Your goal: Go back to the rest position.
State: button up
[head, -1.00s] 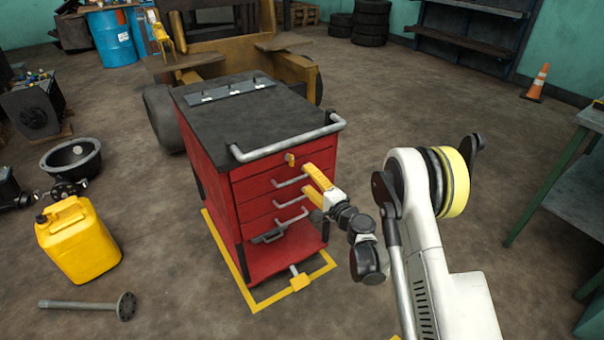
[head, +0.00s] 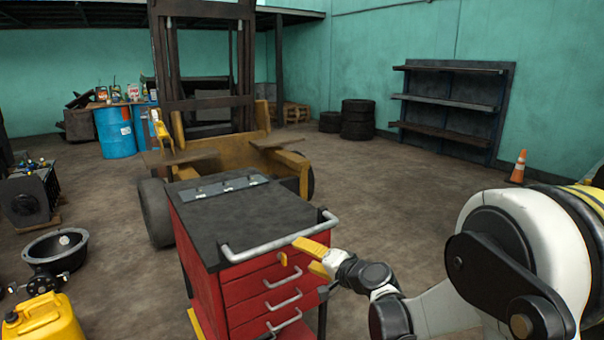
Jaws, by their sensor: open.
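My gripper (head: 308,257) has yellow fingers and points left at the top front edge of the red tool cabinet (head: 247,300). It is open, with one finger near the grey push handle (head: 275,243) and the other lower, in front of the upper drawer. I cannot tell whether a finger touches the handle. Nothing shows between the fingers. My white arm fills the lower right of the view. The cabinet has a dark top and several drawers with grey pulls; its lower part is cut off by the frame.
The stripped forklift (head: 255,150) stands behind the cabinet. A yellow jerrycan (head: 42,322) and a black bowl-shaped part (head: 57,248) are on the floor at left. Stacked tyres (head: 358,120), a shelf rack (head: 450,105) and a traffic cone (head: 518,168) stand farther back. Floor between cabinet and rack is clear.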

jog(key=s+d+r+n+g+h, duration=0.1)
jog(key=s+d+r+n+h, duration=0.15)
jog(key=s, duration=0.55)
jog(key=s+d+r+n+g+h, duration=0.15)
jog(key=s+d+r, duration=0.25)
jog(key=s, duration=0.4)
jog(key=s+d+f+n+g+h, duration=0.1)
jog(key=s+d+f+h, duration=0.1)
jog(key=s+d, duration=0.3)
jog(key=s+d+f+n+g+h, duration=0.1)
jog(key=s+d+h, duration=0.2)
jog(key=s, duration=1.1)
jog(key=d, duration=0.3)
jog(key=shift+f, duration=0.4)
jog(key=shift+s, duration=0.1)
